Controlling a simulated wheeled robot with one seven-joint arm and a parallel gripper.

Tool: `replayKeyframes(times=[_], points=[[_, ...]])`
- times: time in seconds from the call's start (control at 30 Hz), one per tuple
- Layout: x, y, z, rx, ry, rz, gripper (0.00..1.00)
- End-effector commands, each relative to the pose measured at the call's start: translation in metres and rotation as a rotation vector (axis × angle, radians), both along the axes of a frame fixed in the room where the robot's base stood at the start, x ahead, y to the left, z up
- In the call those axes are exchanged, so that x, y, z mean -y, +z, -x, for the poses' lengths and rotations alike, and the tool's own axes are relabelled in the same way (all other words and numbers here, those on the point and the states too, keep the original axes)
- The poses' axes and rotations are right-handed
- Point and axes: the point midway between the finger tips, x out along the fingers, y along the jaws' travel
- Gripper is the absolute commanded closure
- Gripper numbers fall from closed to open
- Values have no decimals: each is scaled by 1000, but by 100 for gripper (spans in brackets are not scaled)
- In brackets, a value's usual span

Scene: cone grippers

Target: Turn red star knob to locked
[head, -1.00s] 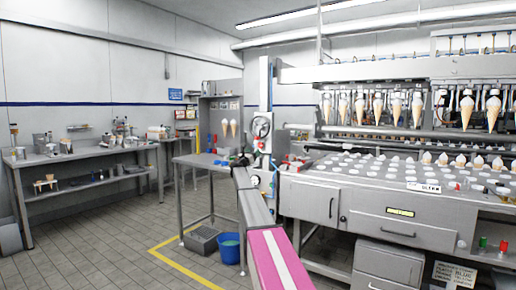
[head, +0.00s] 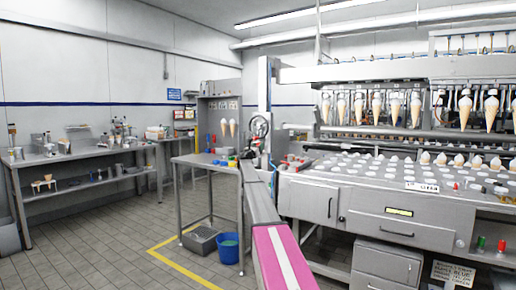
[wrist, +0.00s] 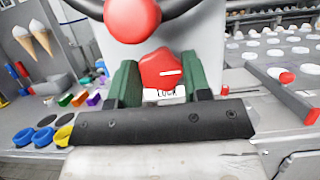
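The red star knob (wrist: 160,71) is in the middle of the wrist view, on a pale panel. A short white mark on its face lies nearly level, tilted slightly. A white label (wrist: 166,93) reading "LOCK" sits just below it, partly hidden. My gripper (wrist: 159,74) has one green finger on each side of the knob, and both seem to touch its edges. In the head view my arm reaches to the machine's column (head: 263,88); the star knob cannot be made out there.
A dark handwheel with a red hub (wrist: 132,15) is just above the knob. Red-tipped levers (wrist: 285,90) stick out at right. Colored blocks (wrist: 80,98) and rings (wrist: 43,135) lie on a bench at left. A blue bucket (head: 230,248) stands on the floor.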

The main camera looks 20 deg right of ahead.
Motion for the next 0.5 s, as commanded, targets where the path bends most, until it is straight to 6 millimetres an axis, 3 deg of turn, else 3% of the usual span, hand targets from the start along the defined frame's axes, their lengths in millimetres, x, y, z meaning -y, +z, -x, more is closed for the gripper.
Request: replayKeyframes(times=[0.5], points=[[-1,0,-1,105,-1,-82,79]])
